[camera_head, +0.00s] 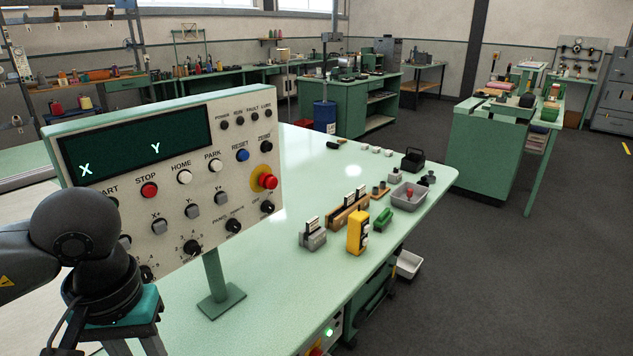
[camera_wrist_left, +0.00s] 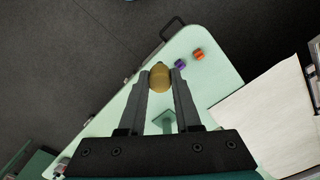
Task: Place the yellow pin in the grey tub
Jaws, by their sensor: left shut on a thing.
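My left gripper (camera_wrist_left: 160,80) is shut on a yellow pin (camera_wrist_left: 159,77), whose rounded, dull yellow body shows between the fingertips in the left wrist view. The pin is held over the pale green table; its height above the top is hard to tell. In the head view the left gripper enters at the lower left, in front of the control panel, with its fingertips and the pin cut off by the bottom edge. My right gripper is not in view.
The control panel (camera_head: 215,222) on its green stand blocks the table's left part. A yellow device (camera_head: 357,232), grey holder (camera_head: 313,236), green piece (camera_head: 384,219) and black basket (camera_head: 412,160) stand near the tub. Purple (camera_wrist_left: 180,64) and orange (camera_wrist_left: 198,54) pieces lie beyond the pin. The middle table is clear.

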